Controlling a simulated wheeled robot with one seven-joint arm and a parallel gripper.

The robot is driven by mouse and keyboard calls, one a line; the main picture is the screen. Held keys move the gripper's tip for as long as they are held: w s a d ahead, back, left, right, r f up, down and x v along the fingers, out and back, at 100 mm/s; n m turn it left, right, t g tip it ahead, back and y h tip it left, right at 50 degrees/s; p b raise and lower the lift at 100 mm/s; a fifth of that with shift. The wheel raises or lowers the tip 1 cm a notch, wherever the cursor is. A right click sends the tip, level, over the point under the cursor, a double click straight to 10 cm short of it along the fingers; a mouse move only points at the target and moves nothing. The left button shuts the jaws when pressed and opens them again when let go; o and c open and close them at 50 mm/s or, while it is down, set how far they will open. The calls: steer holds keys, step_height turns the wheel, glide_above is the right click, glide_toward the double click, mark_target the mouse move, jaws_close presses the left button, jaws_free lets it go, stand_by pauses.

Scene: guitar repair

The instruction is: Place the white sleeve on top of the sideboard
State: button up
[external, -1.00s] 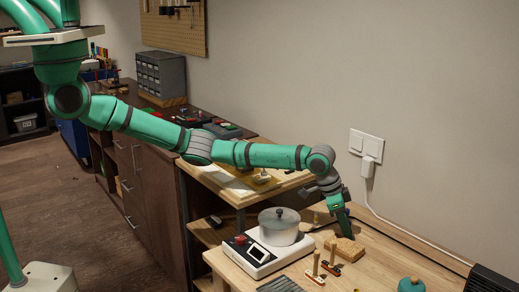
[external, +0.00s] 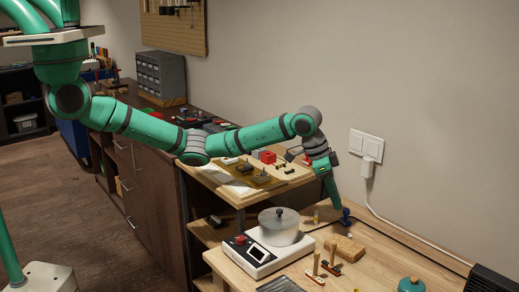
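My gripper (external: 336,204) points down over the back of the light wood worktop (external: 385,240), close to a small dark blue knobbed piece (external: 346,216). It is seen from the side, so the gap between its fingers does not show. I cannot make out a white sleeve for certain; it may be hidden by my gripper or too small to tell. The long dark brown cabinet along the wall (external: 150,188), which looks like the sideboard, stands at the left with tools and small cases on its top.
On the worktop are a white heater with a grey pot (external: 278,235), a wooden block (external: 350,249), pegged stands (external: 322,269) and a teal round piece (external: 411,285). A raised wooden shelf (external: 235,190) holds small parts. A white plug and cable (external: 367,170) hang on the wall.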

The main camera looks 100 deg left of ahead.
mark_target(349, 235)
stand_by(0.3)
steer(key=x, duration=1.2)
steer(key=shift+w+f, duration=0.15)
jaws_close()
stand_by(0.5)
